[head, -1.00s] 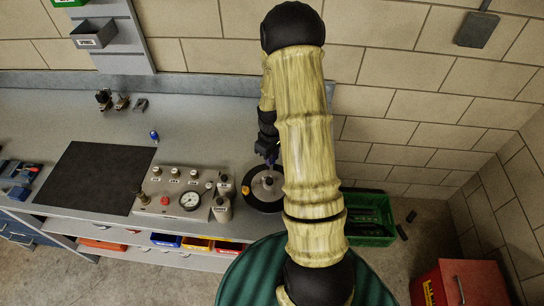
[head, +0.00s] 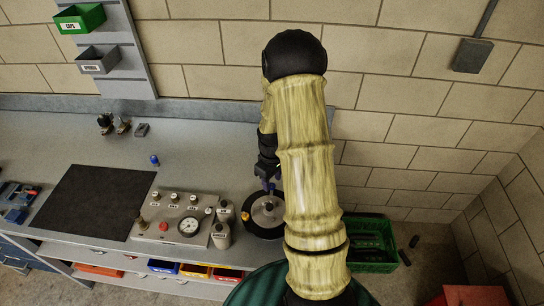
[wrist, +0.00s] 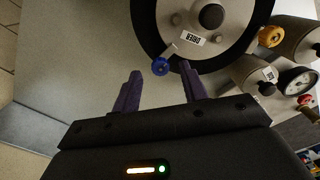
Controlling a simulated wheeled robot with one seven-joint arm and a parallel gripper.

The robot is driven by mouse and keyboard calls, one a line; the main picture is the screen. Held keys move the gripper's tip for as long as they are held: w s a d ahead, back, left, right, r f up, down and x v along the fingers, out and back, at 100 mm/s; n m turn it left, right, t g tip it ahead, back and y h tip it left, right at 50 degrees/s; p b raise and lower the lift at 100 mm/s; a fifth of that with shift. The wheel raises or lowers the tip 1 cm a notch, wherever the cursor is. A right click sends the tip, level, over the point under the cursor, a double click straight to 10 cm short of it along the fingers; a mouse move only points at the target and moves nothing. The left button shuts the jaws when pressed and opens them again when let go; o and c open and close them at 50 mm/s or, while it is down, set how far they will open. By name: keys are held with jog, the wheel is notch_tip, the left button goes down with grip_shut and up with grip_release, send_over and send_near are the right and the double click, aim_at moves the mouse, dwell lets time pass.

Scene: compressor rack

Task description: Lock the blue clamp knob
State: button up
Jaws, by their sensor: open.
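The blue clamp knob (wrist: 161,67) shows in the wrist view at the rim of a round black-edged unit, beside a white label reading DRIER (wrist: 192,38). My gripper (wrist: 160,82) is open, with its two purple fingers apart. In the picture the knob appears just beyond the fingertips and between them, nearer the right one; I cannot tell the exact distance. In the head view my gripper (head: 268,183) is over the far side of the round unit (head: 264,231), and the knob is hidden or too small to make out there.
A grey control box with a gauge (head: 189,225) stands left of the round unit, with small canisters (head: 222,236) between. An orange-yellow knob (wrist: 270,36) is on the unit's other side. A green crate (head: 372,258) is at right. The bench behind is mostly clear.

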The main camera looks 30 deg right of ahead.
aim_at(272, 185)
notch_tip(272, 185, up, 16)
jog(key=b, duration=0.2)
dwell(0.6)
jog(key=s+a+f+m+t, duration=0.1)
jog(key=s+a+m, duration=0.3)
jog(key=s+a, duration=0.8)
jog(key=shift+s+a+f+t, duration=0.25)
jog(key=shift+a+f+t, duration=0.05)
jog(key=shift+a+t, duration=0.5)
jog(key=shift+c, duration=0.7)
jog(key=shift+w+d, duration=0.1)
